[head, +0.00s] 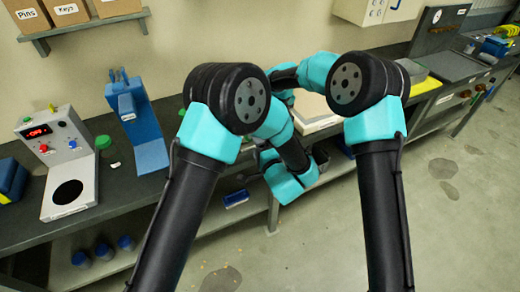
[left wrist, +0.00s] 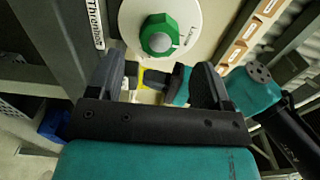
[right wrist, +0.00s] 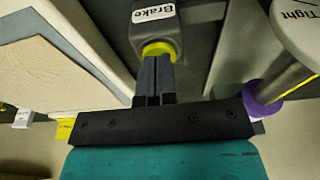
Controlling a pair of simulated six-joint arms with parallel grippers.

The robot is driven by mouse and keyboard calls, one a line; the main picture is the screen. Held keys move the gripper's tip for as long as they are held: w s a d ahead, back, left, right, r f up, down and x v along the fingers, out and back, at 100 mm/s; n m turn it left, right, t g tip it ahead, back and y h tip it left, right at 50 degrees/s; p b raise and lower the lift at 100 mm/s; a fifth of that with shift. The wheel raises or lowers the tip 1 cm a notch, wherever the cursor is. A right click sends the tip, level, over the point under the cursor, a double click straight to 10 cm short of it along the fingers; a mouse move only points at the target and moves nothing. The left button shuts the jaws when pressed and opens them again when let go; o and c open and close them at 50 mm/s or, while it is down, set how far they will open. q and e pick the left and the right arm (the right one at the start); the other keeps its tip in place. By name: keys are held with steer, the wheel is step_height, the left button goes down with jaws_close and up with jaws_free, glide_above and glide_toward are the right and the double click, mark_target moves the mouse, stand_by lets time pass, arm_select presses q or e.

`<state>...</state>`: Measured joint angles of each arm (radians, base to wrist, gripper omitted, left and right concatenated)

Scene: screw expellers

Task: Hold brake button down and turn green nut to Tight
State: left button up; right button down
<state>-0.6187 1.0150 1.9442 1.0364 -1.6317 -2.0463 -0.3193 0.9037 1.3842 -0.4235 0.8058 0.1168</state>
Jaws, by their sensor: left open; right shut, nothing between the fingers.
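The green nut (left wrist: 158,37) sits on a white round dial in the left wrist view, with the word Loose beside it. My left gripper (left wrist: 157,75) is open, its two fingers apart on either side just short of the nut, with nothing between them. In the right wrist view the yellow brake button (right wrist: 158,49) sticks out of a grey housing labelled Brake (right wrist: 153,15). My right gripper (right wrist: 154,62) is shut and empty, its tips at the button; whether it is pressed in cannot be told. A disc edge marked Tight (right wrist: 296,14) shows at right.
A purple-ended rod (right wrist: 262,98) stands right of my right gripper. In the head view, my arms hide most of the machine. A grey device with a red display (head: 70,160) and a blue stand (head: 137,120) are on the bench at left. Cardboard boxes (left wrist: 248,28) show beyond the dial.

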arm_select(q)
steer(key=shift+x, duration=1.35)
steer(key=shift+x, duration=1.95)
stand_by(1.2)
steer(key=shift+s, duration=0.15)
stand_by(0.4)
steer(key=shift+c, duration=0.3)
